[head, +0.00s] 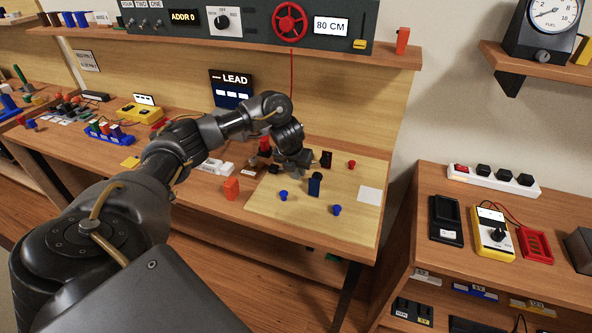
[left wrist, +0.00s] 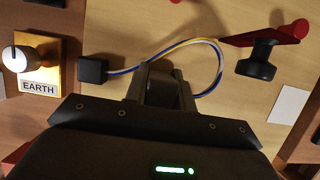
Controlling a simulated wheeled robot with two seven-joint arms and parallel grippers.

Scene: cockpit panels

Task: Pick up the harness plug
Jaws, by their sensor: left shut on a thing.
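My left gripper (head: 295,165) is low over the light wooden board in the head view, at the end of the arm that comes in from the left. In the left wrist view its fingers (left wrist: 168,92) are shut on a dark piece, which I take to be the harness plug; the fingers hide most of it. A blue and yellow cable (left wrist: 219,62) runs from a black block (left wrist: 93,69) on the left, loops right and comes back to the fingers. I cannot tell whether the held plug touches the board. My right gripper is not in view.
The board (head: 262,208) carries blue pegs (head: 336,210), a red peg (head: 351,164), a dark blue block (head: 315,184) and a white patch (head: 370,195). An EARTH knob (left wrist: 20,58) stands left in the wrist view. A control shelf (head: 380,50) hangs above.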

